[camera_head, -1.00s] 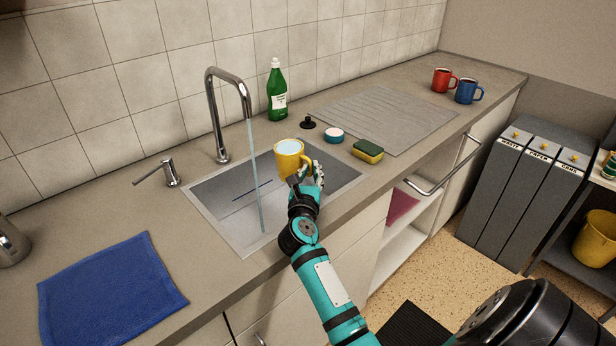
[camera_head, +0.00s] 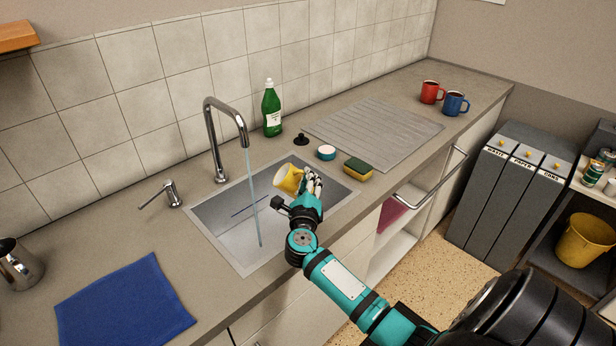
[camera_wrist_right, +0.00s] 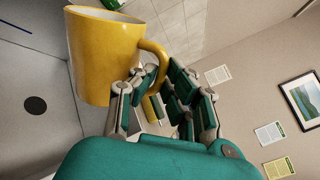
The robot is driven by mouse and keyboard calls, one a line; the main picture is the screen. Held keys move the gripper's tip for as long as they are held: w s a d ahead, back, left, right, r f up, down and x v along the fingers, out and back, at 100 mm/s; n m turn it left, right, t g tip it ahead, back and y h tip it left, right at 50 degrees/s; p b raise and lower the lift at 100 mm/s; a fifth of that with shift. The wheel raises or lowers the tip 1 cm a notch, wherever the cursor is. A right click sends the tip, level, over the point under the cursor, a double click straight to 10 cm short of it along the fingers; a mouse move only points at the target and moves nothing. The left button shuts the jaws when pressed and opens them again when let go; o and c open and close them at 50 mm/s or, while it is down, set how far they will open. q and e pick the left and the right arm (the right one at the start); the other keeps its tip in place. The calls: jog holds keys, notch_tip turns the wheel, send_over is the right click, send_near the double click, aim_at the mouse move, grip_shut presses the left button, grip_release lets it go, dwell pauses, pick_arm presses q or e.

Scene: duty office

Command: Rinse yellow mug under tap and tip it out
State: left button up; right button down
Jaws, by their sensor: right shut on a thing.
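The yellow mug (camera_head: 287,178) is over the right part of the sink (camera_head: 232,252), tilted well over. My right gripper (camera_head: 308,186) is shut on its handle. The right wrist view shows the mug (camera_wrist_right: 98,60) with its handle (camera_wrist_right: 157,65) between the fingers of the gripper (camera_wrist_right: 165,105). Only a sliver of the pale inside shows there, so I cannot tell whether water is in it. The tap (camera_head: 211,130) is running, and its stream (camera_head: 252,185) falls into the sink to the left of the mug, apart from it. My left gripper is out of view.
A green bottle (camera_head: 272,110), a black stopper (camera_head: 301,139), a white-and-blue tub (camera_head: 326,153) and a sponge (camera_head: 358,169) stand behind and right of the sink. A blue cloth (camera_head: 125,305) lies on the front counter.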

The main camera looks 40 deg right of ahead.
jog(key=w+a+r+n+p, duration=0.1)
jog(key=r+n+p, duration=0.1)
jog(key=n+p, duration=0.4)
jog(key=w+a+r+n+t+p, duration=0.1)
jog(key=w+a+r+n+p, duration=0.1)
jog(key=n+p, duration=0.5)
jog(key=shift+a+r+y+p, duration=0.2)
jog(key=shift+r+y+p, duration=0.2)
jog(key=shift+r+p, duration=0.35)
dwell(1.3)
